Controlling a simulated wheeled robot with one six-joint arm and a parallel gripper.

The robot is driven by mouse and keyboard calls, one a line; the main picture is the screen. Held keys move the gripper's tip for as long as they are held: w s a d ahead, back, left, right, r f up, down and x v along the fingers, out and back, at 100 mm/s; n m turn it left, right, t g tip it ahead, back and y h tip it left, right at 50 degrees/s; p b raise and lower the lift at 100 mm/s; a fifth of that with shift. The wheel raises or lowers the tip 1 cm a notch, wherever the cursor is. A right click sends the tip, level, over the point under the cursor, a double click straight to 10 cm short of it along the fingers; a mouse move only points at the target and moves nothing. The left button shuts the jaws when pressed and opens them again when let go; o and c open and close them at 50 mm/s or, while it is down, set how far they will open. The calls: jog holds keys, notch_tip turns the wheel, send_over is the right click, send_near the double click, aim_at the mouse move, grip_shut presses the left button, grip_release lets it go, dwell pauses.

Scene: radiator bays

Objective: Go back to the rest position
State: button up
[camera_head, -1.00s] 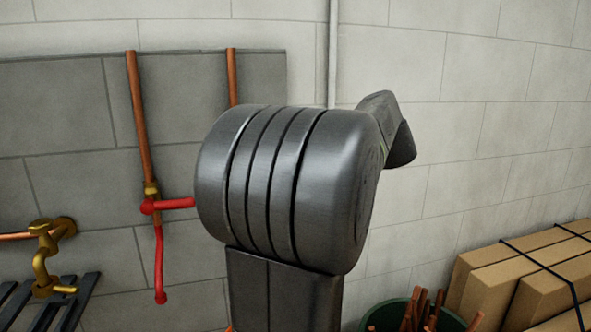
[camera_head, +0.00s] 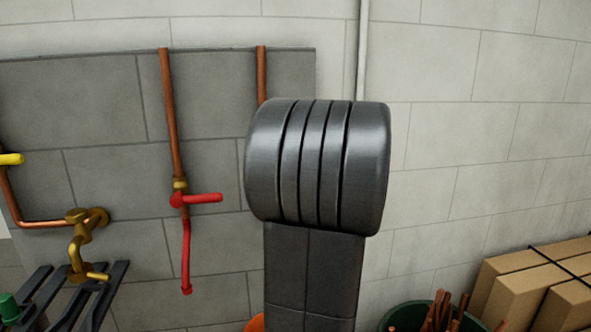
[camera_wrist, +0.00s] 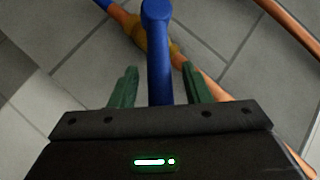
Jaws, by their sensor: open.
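My gripper (camera_wrist: 159,72) is open in the wrist view, with its two green fingers apart. A blue valve lever (camera_wrist: 158,50) shows between the fingers in the picture, on a copper pipe with a brass body (camera_wrist: 132,30). I cannot tell how far the lever is from the fingers; nothing is gripped. In the head view my own dark arm fills the middle and the gripper is hidden. A red lever valve (camera_head: 204,198) sits on a vertical copper pipe (camera_head: 169,110), its handle sideways. A yellow handle (camera_head: 10,159) shows at the left edge.
A brass tap (camera_head: 84,222) stands out from the grey panel (camera_head: 100,100). A dark slatted rack (camera_head: 97,297) is at lower left. A green bucket (camera_head: 400,318) with copper offcuts and strapped cardboard boxes (camera_head: 510,292) stand at lower right. The wall at upper right is bare.

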jog(key=x, duration=0.2)
jog(key=shift+w+a+f, duration=0.1)
jog(key=shift+w+a, duration=0.05)
jog(key=shift+a, duration=0.05)
jog(key=b+v, duration=0.1)
jog(key=v, duration=1.2)
jog(key=p+x, duration=0.1)
jog(key=x, duration=1.1)
jog(key=shift+a, duration=0.25)
jog(key=shift+w+d+f+m+y+p, duration=0.15)
jog(key=shift+w+f+m+y+p, duration=0.15)
jog(key=shift+f+m+y+p, duration=0.3)
